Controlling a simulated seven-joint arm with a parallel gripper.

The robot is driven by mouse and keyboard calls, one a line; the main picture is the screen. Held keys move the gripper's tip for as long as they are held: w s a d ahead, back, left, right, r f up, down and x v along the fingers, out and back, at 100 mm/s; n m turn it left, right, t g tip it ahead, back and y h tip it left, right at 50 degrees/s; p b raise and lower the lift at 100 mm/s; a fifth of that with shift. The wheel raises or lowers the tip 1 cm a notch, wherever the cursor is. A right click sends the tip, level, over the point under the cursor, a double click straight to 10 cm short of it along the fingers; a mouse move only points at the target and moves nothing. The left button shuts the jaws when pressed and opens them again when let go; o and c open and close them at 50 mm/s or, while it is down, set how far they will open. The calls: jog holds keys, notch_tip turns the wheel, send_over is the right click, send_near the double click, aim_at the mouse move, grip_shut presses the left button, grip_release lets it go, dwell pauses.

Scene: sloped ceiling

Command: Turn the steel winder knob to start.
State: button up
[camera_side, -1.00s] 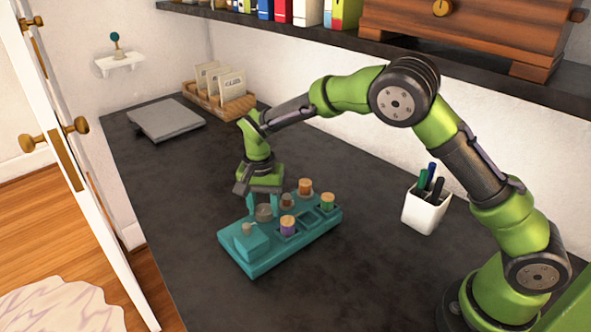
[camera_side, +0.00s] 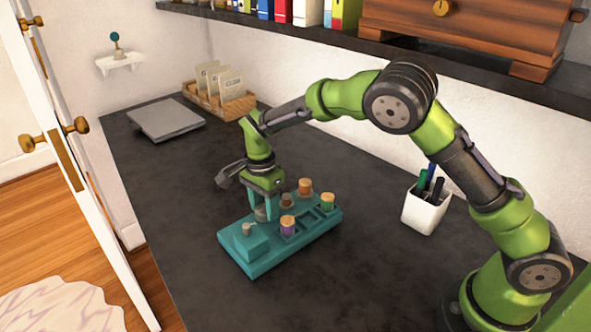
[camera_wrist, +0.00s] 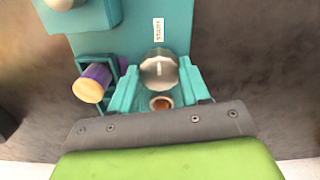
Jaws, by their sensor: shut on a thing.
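The round steel winder knob (camera_side: 261,213) stands on the teal winder base (camera_side: 252,266). In the wrist view the knob (camera_wrist: 158,74) shows a pale pointer line on its top, running nearly up and down the picture. My gripper (camera_side: 267,206) points down and is shut on the knob, with one teal finger on each side. In the wrist view my gripper (camera_wrist: 158,82) has its fingers left and right of the knob. The fingers partly hide the knob in the side view.
A purple spool (camera_side: 288,225), orange spool (camera_side: 305,187) and green spool (camera_side: 327,202) sit in the base close to my gripper. A raised block with a small grey peg (camera_side: 248,229) is at its left end. A white pen cup (camera_side: 424,211) stands right; the desk in front is clear.

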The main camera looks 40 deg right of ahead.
aim_at(263, 208)
jog(key=shift+r, duration=0.1)
dwell(0.3)
jog(key=o, duration=1.1)
jog(key=shift+c, duration=0.2)
notch_tip(263, 208, up, 17)
jog(key=shift+w, duration=0.2)
